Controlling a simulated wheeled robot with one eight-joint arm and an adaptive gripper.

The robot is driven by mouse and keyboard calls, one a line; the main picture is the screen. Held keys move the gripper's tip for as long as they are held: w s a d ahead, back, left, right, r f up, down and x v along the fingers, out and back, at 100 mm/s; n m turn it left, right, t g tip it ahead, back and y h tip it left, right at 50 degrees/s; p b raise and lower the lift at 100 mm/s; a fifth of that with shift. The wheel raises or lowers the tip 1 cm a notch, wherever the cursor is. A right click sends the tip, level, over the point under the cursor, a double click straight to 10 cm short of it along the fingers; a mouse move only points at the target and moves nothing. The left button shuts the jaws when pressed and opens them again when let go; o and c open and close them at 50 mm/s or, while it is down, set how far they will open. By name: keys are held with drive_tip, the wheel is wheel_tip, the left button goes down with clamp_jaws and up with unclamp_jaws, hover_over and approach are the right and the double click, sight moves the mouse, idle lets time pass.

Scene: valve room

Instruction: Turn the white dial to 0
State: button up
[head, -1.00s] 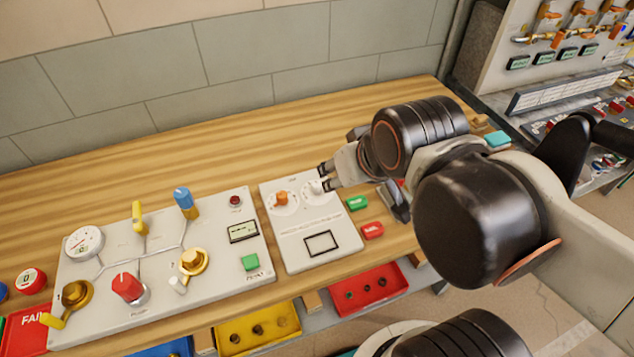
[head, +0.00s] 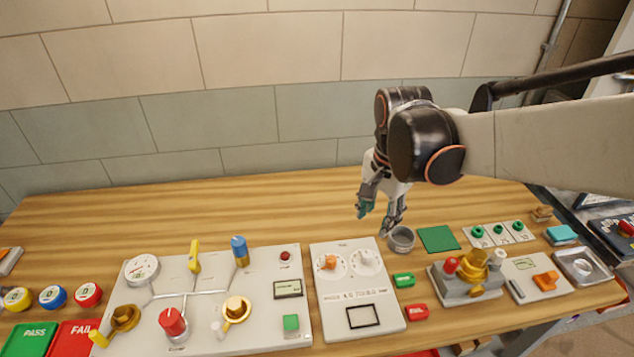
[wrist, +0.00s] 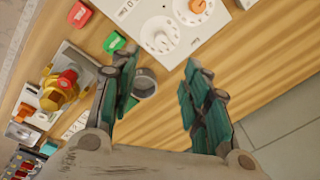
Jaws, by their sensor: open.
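The white dial (head: 365,262) sits at the upper right of a pale panel (head: 337,297), beside an orange knob (head: 328,262) on its own scale. The white dial also shows in the wrist view (wrist: 161,37), near the top middle. Its scale marks are too small to read, so I cannot tell its setting. My gripper (head: 377,220) is open and empty, above the table behind the panel and apart from the dial. In the wrist view my gripper's teal-padded fingers (wrist: 160,64) are spread, with the dial beyond their tips.
Right of the panel are a green button (head: 404,280), a red button (head: 417,312) and a brass valve block (head: 468,278). A small grey cup (head: 401,239) stands close to my gripper. A larger valve board (head: 205,300) lies left. Bare wood lies behind the panels, up to the wall.

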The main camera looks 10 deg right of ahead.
sight(367, 253)
drive_tip(key=f+b, duration=0.1)
drive_tip(key=f, duration=0.4)
drive_tip(key=w+f+m+b, duration=0.1)
drive_tip(key=f+b, duration=0.1)
drive_tip(key=f, duration=0.3)
drive_tip(key=w+f+m+g+b, duration=0.1)
drive_tip(key=f, duration=0.4)
drive_tip(key=shift+f+b, duration=0.2)
drive_tip(key=shift+b, duration=0.2)
clamp_jaws()
